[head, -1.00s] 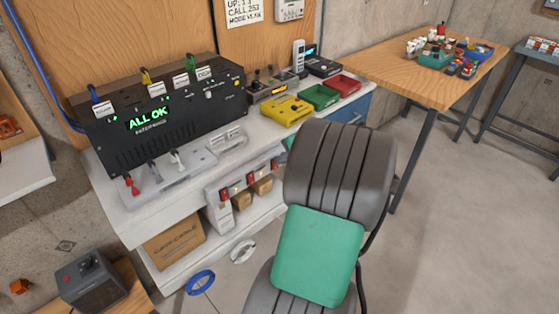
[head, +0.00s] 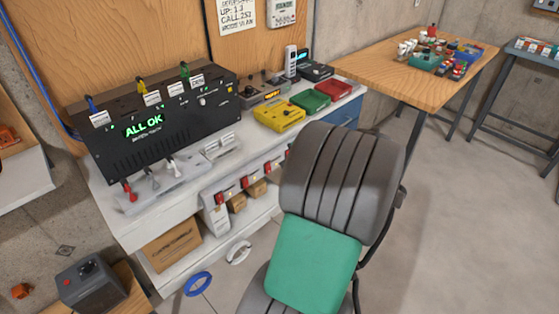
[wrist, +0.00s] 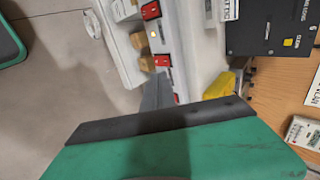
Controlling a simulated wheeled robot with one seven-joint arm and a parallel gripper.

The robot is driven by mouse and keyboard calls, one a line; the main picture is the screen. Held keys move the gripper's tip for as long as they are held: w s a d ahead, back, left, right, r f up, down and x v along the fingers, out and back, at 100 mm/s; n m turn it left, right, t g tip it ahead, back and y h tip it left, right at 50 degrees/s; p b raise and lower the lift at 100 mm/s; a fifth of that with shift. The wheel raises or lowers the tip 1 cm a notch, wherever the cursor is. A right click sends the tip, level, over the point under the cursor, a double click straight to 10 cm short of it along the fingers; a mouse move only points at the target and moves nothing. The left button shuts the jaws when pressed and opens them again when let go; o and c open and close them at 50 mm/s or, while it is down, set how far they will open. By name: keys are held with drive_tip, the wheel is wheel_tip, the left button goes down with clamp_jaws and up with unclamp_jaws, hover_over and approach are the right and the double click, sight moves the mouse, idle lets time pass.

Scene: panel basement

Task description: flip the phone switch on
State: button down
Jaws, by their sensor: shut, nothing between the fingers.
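Several red rocker switches line the front of the white workbench (head: 190,205); one is the leftmost red switch (head: 219,198). I cannot read which switch belongs to the phone. A white upright handset (head: 290,60) stands at the back of the bench. My gripper (wrist: 157,92) shows only partly in the wrist view, as narrow grey fingers beyond a dark and green body. It is shut and empty, near the switch row. I cannot tell whether it touches anything. In the head view my arm hides the gripper.
A black box (head: 150,145) with a green "ALL OK" display stands on the bench, with small levers before it. A yellow box (head: 279,115), green tray (head: 310,101) and red tray (head: 333,89) sit to the right. A wooden table (head: 400,75) stands further right. Floor is open at right.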

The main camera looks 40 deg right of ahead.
drive_tip(key=w+r+v, duration=0.1)
drive_tip(key=v, duration=0.6)
drive_tip(key=shift+r, duration=0.35)
drive_tip(key=shift+s+a, duration=0.1)
drive_tip(key=shift+a, duration=0.05)
